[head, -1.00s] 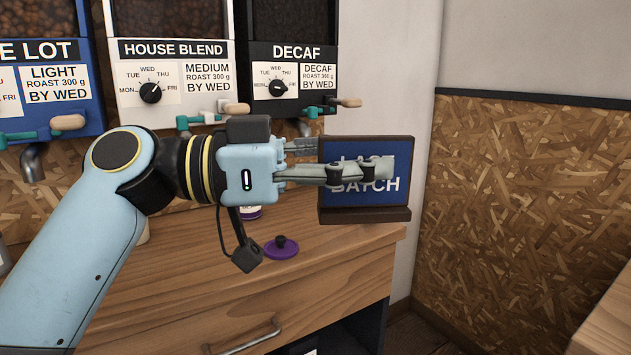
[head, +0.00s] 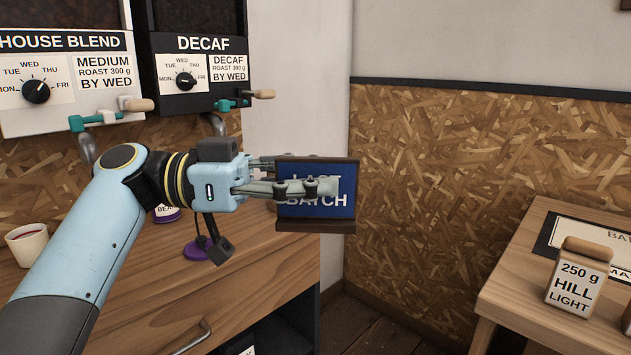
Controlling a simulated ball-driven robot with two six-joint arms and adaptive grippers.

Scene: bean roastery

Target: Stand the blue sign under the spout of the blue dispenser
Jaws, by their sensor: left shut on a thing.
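The blue sign (head: 322,206) has a dark wooden frame and base and white lettering, partly covered, that ends in "BATCH". My left gripper (head: 325,187) is shut on it and holds it upright in the air, beyond the right end of the wooden counter. My fingers hide part of its lettering. The blue dispenser does not show in the view now. My right gripper is not in view.
The white House Blend dispenser (head: 65,100) and the black Decaf dispenser (head: 203,95) hang at the left above the counter (head: 262,250). A cup (head: 27,243) and a purple lid (head: 196,250) lie there. At right, a table (head: 512,275) holds a bag (head: 578,282).

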